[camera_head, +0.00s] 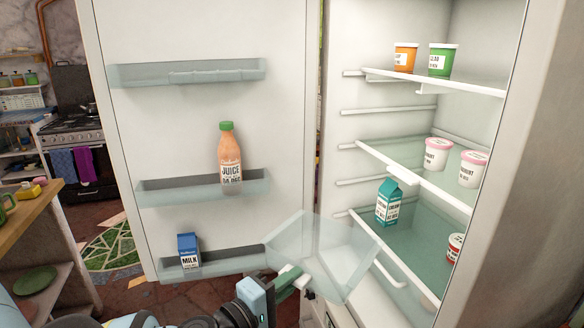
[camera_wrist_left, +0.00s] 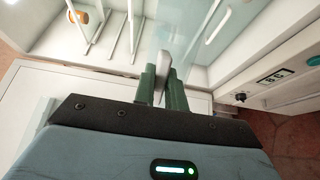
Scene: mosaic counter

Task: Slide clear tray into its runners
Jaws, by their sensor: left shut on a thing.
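The clear tray (camera_head: 335,252) is a see-through, box-like drawer. It hangs in front of the lower part of the open fridge, tilted and turned relative to the shelves. My left gripper (camera_head: 288,280) is shut on its pale front edge. In the left wrist view the gripper's green fingers (camera_wrist_left: 161,84) clamp a thin whitish part of the tray (camera_wrist_left: 152,66). White runners (camera_head: 360,181) line the fridge's left inner wall at several heights, and the tray is apart from the upper ones. Whether it touches the lowest ones is unclear. My right gripper is out of view.
The fridge door (camera_head: 200,120) stands open at left; its bins hold a juice bottle (camera_head: 230,160) and a milk carton (camera_head: 188,252). Glass shelves hold tubs (camera_head: 437,154); a teal carton (camera_head: 388,202) stands low, near the tray. A wooden counter (camera_head: 30,215) is far left.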

